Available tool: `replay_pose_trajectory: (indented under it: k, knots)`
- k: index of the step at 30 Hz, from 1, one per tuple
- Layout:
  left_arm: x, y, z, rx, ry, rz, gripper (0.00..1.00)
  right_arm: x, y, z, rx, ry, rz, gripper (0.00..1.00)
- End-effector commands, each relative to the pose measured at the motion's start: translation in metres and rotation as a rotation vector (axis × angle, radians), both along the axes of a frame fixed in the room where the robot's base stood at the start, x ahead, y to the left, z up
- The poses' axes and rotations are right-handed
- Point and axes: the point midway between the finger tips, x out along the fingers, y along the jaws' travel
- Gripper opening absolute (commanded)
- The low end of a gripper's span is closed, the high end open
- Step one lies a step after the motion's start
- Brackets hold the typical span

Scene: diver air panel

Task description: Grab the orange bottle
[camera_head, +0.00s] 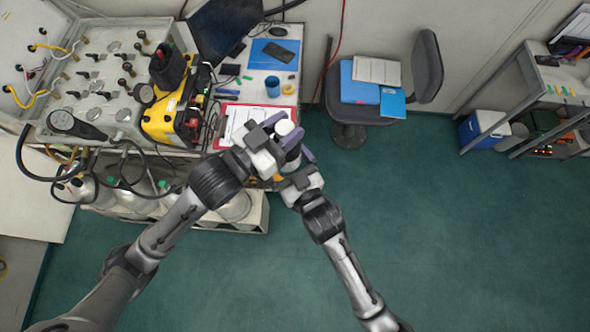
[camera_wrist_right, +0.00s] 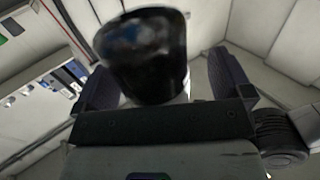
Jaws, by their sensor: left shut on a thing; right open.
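My left gripper (camera_head: 281,132) is shut on a white-capped bottle (camera_head: 284,127), held in front of the desk. The cap shows on top; the fingers hide most of the body, so I cannot make out its colour. A small orange patch (camera_head: 278,178) shows low between the two grippers; I cannot tell what it belongs to. My right gripper (camera_head: 299,162) is open, close beside and below the left one. In the right wrist view a dark, blurred rounded thing (camera_wrist_right: 145,55) stands between or just beyond my open right fingers (camera_wrist_right: 168,85); contact cannot be told.
The desk holds a red clipboard (camera_head: 232,118), a blue cup (camera_head: 272,86), a phone (camera_head: 279,51) and a yellow device (camera_head: 172,115). A valve panel (camera_head: 105,75) and cylinders are at left. A chair (camera_head: 428,65) stands behind. The green floor (camera_head: 450,240) at right is clear.

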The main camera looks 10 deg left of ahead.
Motion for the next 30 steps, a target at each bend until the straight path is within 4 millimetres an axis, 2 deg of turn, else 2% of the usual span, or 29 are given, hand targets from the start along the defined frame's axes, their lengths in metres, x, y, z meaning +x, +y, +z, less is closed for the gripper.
replay_pose_trajectory:
  k: [6,17,30]
  knots:
    - [-0.0001,0.0000,0.0014,-0.002,-0.004,0.000,0.00,0.0107,0.0088,0.0004,0.001,-0.001,0.000,0.97]
    - [-0.0005,-0.0005,0.0013,-0.003,-0.001,-0.002,0.00,0.0128,0.0105,0.0002,0.000,0.000,0.000,0.97]
    - [-0.0010,-0.0012,0.0012,-0.006,0.000,-0.004,0.00,0.0123,0.0114,0.0008,0.001,-0.001,0.002,0.57]
